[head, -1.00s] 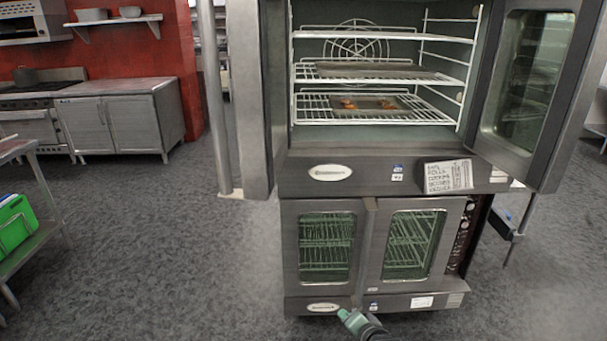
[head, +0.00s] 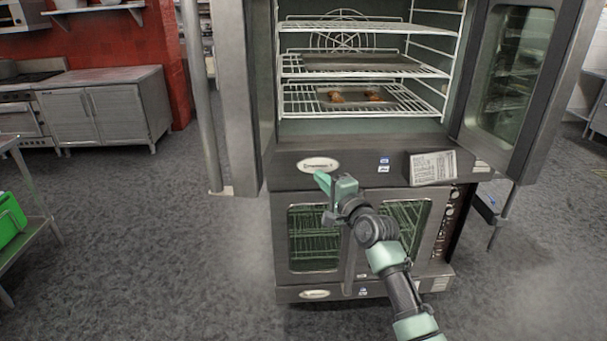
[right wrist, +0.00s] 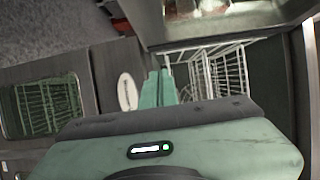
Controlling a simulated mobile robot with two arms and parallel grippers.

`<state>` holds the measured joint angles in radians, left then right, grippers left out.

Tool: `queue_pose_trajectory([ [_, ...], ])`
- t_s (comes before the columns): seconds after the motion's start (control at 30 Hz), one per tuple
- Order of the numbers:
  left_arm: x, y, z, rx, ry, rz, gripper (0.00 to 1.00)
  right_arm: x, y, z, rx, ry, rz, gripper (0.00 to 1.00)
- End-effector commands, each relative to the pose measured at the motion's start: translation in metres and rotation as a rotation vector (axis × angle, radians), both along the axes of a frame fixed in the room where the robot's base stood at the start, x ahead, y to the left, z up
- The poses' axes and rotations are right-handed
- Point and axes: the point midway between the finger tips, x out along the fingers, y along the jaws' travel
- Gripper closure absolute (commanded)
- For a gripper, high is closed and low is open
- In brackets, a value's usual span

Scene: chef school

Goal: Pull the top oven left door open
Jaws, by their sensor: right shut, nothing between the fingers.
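The top oven's left door (head: 238,90) stands swung open at the left of the oven in the head view, seen nearly edge-on. The top oven's right door (head: 520,75) with its window is also open, at the right. The oven cavity between them is exposed. My right gripper (head: 325,183) is shut and empty, in front of the oven below the top cavity, near the oval logo plate and right of the left door's lower edge. Its closed fingers also show in the right wrist view (right wrist: 158,88). My left gripper is out of view.
White wire racks (head: 365,65) and a tray with food (head: 355,96) are in the top oven. The lower oven's doors are shut, partly covered by my right arm. A green item (head: 10,220) lies at far left. Grey floor is clear around.

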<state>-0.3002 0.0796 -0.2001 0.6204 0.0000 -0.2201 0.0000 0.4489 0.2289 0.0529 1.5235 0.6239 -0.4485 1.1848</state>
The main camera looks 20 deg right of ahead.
Motion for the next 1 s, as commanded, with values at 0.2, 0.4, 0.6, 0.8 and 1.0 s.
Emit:
queue_pose_trajectory([
  [0.2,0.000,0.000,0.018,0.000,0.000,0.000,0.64,0.023,0.021,0.004,0.003,0.002,0.003,1.00],
  [0.4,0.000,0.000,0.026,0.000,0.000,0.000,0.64,0.025,0.039,0.001,0.000,0.002,0.000,1.00],
  [0.6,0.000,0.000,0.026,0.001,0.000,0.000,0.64,0.025,0.042,-0.001,-0.001,0.001,0.000,1.00],
  [0.8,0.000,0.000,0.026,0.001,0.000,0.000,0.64,0.025,0.042,-0.001,-0.001,0.001,0.000,1.00],
  [1.0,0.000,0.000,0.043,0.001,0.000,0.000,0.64,0.027,0.073,0.003,0.007,0.002,0.003,1.00],
])
